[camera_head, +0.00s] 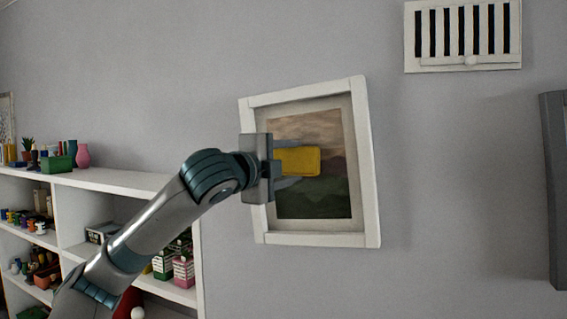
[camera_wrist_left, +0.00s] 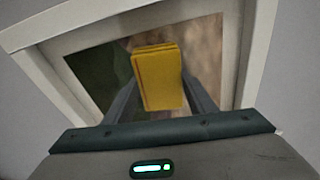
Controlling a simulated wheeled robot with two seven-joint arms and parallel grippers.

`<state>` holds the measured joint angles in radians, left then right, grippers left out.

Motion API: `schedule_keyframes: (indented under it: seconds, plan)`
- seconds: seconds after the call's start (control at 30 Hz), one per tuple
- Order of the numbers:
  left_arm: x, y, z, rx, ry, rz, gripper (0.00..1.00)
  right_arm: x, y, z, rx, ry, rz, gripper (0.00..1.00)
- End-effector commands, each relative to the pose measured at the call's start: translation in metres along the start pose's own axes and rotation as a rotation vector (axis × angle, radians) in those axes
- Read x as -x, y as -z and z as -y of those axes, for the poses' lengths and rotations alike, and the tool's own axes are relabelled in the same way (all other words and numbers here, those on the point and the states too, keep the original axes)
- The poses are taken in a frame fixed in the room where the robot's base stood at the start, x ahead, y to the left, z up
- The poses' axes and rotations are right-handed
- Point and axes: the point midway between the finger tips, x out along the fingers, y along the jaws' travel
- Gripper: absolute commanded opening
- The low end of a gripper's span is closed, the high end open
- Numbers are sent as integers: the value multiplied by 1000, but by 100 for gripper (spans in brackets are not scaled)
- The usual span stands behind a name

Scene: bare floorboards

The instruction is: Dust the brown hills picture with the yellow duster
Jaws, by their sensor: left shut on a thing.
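The hills picture (camera_head: 335,200), brown above and green below in a white frame, hangs on the grey wall, slightly tilted. My left gripper (camera_head: 291,161) is in front of it, shut on the yellow duster (camera_head: 302,160). The duster is over the middle of the picture; I cannot tell whether it touches the surface. In the left wrist view the duster (camera_wrist_left: 158,78) sits between the two fingers, with the picture (camera_wrist_left: 205,50) behind it. The gripper hides the picture's left part. My right gripper is not in view.
A white shelf unit (camera_head: 125,180) with plants, vases, a green box and cartons stands at the left, behind my left arm. A white vent (camera_head: 462,62) is high on the wall at the right. A dark grey panel (camera_head: 555,190) stands at the right edge.

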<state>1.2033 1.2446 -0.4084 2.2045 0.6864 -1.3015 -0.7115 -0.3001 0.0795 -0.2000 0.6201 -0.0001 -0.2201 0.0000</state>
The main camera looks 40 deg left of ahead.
Motion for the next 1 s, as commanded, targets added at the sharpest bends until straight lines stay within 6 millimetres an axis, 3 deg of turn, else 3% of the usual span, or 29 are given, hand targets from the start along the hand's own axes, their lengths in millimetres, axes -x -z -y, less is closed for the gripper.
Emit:
schedule_keyframes:
  seconds: [0.17,0.67,1.0]
  plan:
    - [-2,10,0,0,0,-2,33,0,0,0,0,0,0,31]
    - [-3,14,1,0,0,-2,33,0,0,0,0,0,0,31]
    - [-5,37,3,-1,-1,-3,33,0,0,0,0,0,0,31]
